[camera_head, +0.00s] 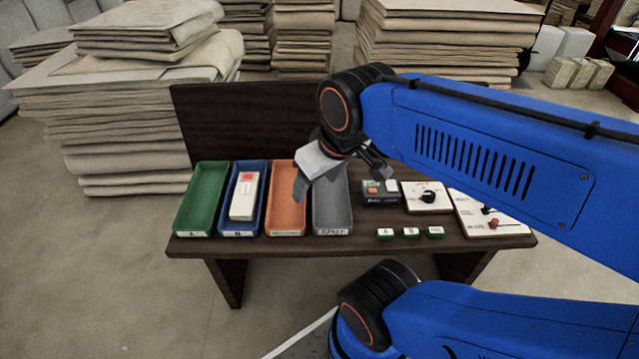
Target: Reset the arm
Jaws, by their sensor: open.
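My blue arm (490,150) reaches in from the right over a dark wooden table (270,247). My gripper (335,180) hangs above the orange tray (286,232) and the grey tray (333,229). It is open, and I see nothing held in it. The other finger is to the right, partly hidden by the wrist.
A green tray (189,229) stands at the left, beside a blue tray (229,225) holding a white box with a red top (243,200). Right of the trays are a dark box (381,200), a dial panel (430,203), a lever panel (505,225) and small labelled blocks (411,233). Cardboard stacks (120,130) stand behind.

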